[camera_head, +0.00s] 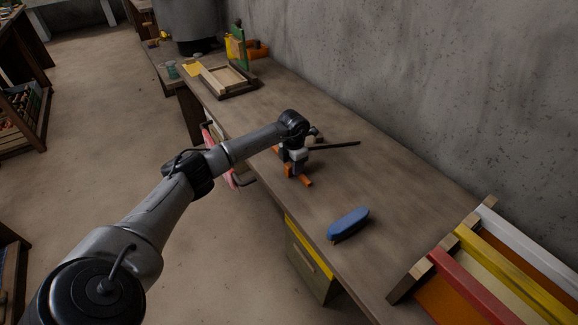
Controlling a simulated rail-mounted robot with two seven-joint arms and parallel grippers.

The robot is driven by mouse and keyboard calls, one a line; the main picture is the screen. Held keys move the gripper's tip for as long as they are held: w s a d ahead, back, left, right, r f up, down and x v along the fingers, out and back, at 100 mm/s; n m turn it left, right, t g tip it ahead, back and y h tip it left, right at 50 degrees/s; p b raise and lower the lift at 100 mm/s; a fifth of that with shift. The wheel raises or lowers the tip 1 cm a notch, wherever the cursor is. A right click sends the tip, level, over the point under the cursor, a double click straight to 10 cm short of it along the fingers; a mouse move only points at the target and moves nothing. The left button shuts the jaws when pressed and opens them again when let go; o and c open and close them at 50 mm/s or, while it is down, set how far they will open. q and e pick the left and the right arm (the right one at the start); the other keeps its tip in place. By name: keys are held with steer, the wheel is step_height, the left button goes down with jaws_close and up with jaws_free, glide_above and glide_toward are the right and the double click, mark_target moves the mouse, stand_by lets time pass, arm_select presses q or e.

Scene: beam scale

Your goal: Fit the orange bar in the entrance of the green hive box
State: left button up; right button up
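My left gripper (297,170) points down over the middle of the wooden bench. Small orange pieces show at and below it; the lower one, which looks like the orange bar (306,181), is at or just above the bench top. The wrist partly hides it, and I cannot tell whether the fingers are closed on it. No green hive box with an entrance shows clearly. An olive-green box (308,262) with a yellow band is below the bench's front edge, and a green upright piece (241,48) stands at the far end. My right gripper is out of view.
A blue brush (348,224) lies nearer on the bench (385,190). A dark rod (335,146) extends right of the gripper. A rack with white, yellow and red bars (470,285) is at lower right. A wooden tray (228,82) is farther back. A concrete wall borders the right side.

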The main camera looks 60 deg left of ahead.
arm_select(q)
jaws_close()
steer(key=shift+r, duration=0.1)
